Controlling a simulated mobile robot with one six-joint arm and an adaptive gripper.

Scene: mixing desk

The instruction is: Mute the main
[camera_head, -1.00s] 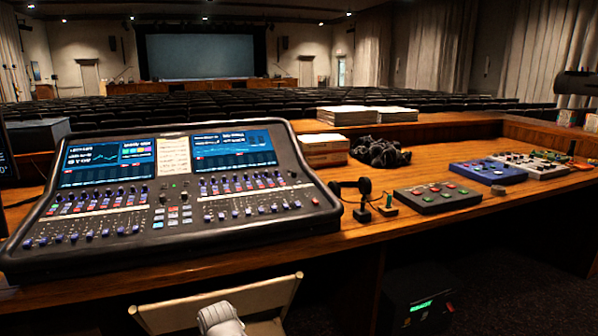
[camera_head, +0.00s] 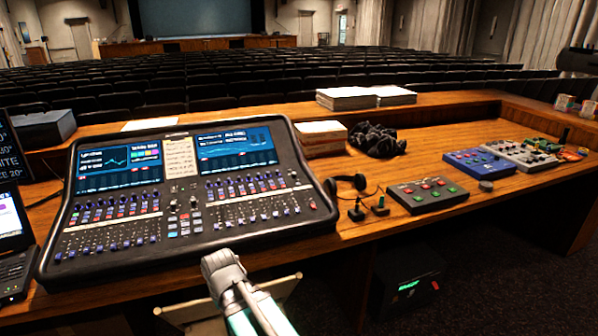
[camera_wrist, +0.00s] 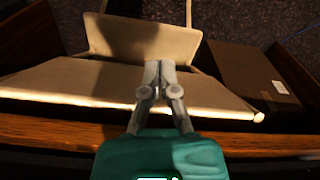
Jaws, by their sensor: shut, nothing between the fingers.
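The mixing console (camera_head: 130,256) lies tilted on the wooden desk at left centre in the head view. It has two lit screens, rows of knobs and faders, and small buttons in its middle column (camera_head: 184,222), some lit red. A red button (camera_head: 313,204) sits near its right end. The labels are too small to read, so I cannot tell which control is the main mute. My gripper (camera_wrist: 160,66) is shut and empty in the wrist view, above a beige chair. My arm shows in front of the console's near edge in the head view, apart from its controls.
A beige chair (camera_wrist: 75,88) stands at the desk's near edge (camera_wrist: 50,130). A laptop (camera_head: 14,235) is left of the console. Headphones (camera_head: 352,183), a grey button box (camera_head: 428,194) and a blue box (camera_head: 484,163) lie to the right. Paper stacks (camera_head: 322,130) stand behind.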

